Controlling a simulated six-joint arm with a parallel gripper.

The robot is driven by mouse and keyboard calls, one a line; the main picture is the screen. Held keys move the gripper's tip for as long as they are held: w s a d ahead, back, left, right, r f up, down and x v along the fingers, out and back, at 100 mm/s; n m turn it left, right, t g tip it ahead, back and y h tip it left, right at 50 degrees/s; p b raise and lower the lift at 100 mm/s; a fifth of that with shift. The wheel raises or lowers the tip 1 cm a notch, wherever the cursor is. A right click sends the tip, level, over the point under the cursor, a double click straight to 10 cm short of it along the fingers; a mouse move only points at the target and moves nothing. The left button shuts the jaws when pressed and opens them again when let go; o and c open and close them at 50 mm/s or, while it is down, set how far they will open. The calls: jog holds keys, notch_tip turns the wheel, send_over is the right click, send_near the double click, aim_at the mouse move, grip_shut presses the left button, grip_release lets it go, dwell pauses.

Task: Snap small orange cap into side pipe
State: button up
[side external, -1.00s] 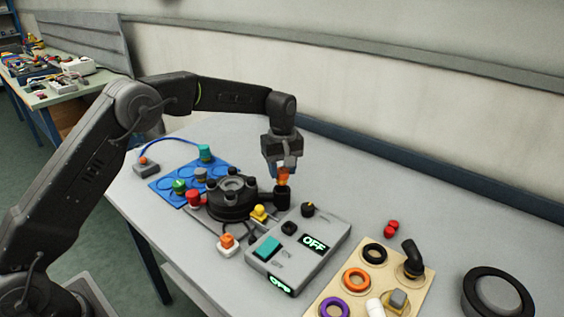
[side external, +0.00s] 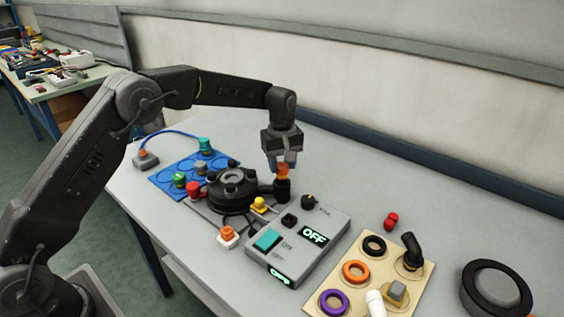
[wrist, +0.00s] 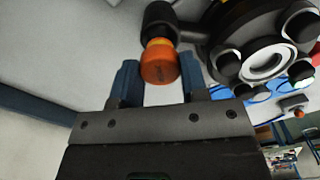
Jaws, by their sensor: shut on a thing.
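The small orange cap (side external: 283,169) is between the blue fingertips of my gripper (side external: 283,163), which is shut on it. In the wrist view the cap (wrist: 160,63) shows as a round orange face between the fingertips (wrist: 160,82). The black side pipe (side external: 282,189) stands upright directly below the cap, beside the round black tank body (side external: 231,203). In the wrist view the cap lines up with the mouth of the pipe (wrist: 160,20) and appears to touch it. I cannot tell how deep it sits.
A grey switch box (side external: 327,236) reading OFF stands in front of the pipe. A yellow knob (side external: 260,204) is close by on the left. A blue tray (side external: 164,181) lies behind the tank. A wooden board (side external: 421,277) with rings is at right. The table behind the pipe is clear.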

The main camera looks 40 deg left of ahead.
jog(key=shift+f, duration=0.2)
jog(key=shift+f, duration=0.3)
jog(key=shift+f, duration=1.4)
dwell(2.5)
jog(key=o, duration=1.1)
jog(key=shift+o, duration=0.4)
jog(key=shift+r, duration=0.1)
jog(key=o, duration=0.5)
jog(key=shift+r, duration=3.5)
